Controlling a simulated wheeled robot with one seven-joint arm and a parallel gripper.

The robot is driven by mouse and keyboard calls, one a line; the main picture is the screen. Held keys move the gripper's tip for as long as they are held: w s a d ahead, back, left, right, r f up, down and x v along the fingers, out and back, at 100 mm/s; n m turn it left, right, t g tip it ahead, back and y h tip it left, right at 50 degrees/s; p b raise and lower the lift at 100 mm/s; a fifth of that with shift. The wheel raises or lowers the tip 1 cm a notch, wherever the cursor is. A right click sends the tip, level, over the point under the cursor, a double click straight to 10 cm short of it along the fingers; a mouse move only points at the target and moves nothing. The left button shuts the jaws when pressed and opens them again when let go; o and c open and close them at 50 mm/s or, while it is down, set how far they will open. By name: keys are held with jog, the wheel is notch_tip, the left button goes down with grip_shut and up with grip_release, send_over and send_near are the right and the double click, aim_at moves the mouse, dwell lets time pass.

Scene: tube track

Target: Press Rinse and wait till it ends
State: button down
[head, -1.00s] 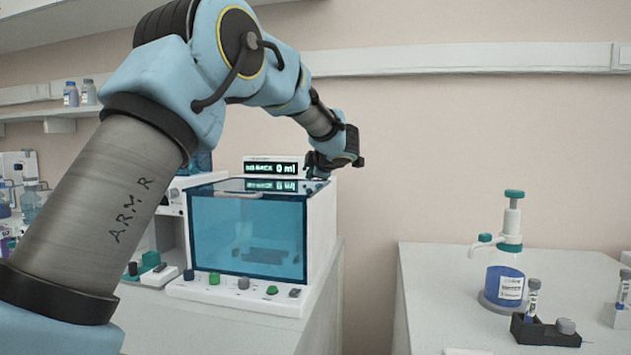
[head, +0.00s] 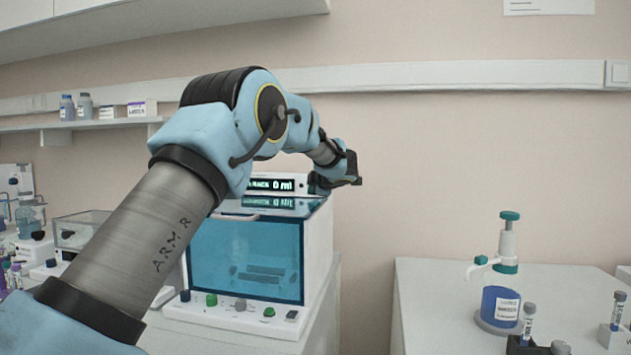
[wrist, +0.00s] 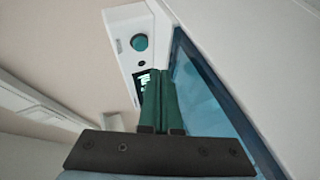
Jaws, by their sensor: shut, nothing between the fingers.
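The white machine (head: 318,245) has a blue see-through front window (head: 245,258) and a display (head: 271,184) on top reading 0 ml. My gripper (head: 320,184) is at the display's right end, above the machine's top. In the wrist view the green fingers (wrist: 161,76) are shut together and empty. Just beyond their tips, on the white display panel (wrist: 127,55), is a round teal button (wrist: 139,42). The fingertips look apart from it. Its label is not readable, so I cannot tell whether it is Rinse. The fingers partly cover the display there.
Several knobs and buttons (head: 240,304) line the machine's front base. A right-hand bench (head: 430,290) holds a pump bottle (head: 502,300) with blue liquid and tube holders. Bottles stand on a left wall shelf (head: 90,127).

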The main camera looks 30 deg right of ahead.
jog(key=shift+w+d+r+p, duration=0.25)
jog(key=shift+w+d+p, duration=0.35)
jog(key=shift+p, duration=0.4)
jog(key=shift+w+d+f+p, duration=0.25)
jog(key=shift+w+d+p, duration=0.15)
jog(key=shift+p, duration=0.15)
jog(key=shift+w+d+r+p, duration=0.1)
jog(key=shift+w+p, duration=0.05)
jog(key=shift+p, duration=0.3)
dwell(0.7)
jog(key=shift+w+d+p, duration=0.45)
jog(key=shift+w+p, duration=0.05)
jog(key=shift+p, duration=0.55)
dwell(0.9)
jog(key=shift+s+a, duration=0.1)
jog(key=shift+s+a+b, duration=0.5)
jog(key=shift+s+b, duration=0.05)
jog(key=shift+b, duration=0.2)
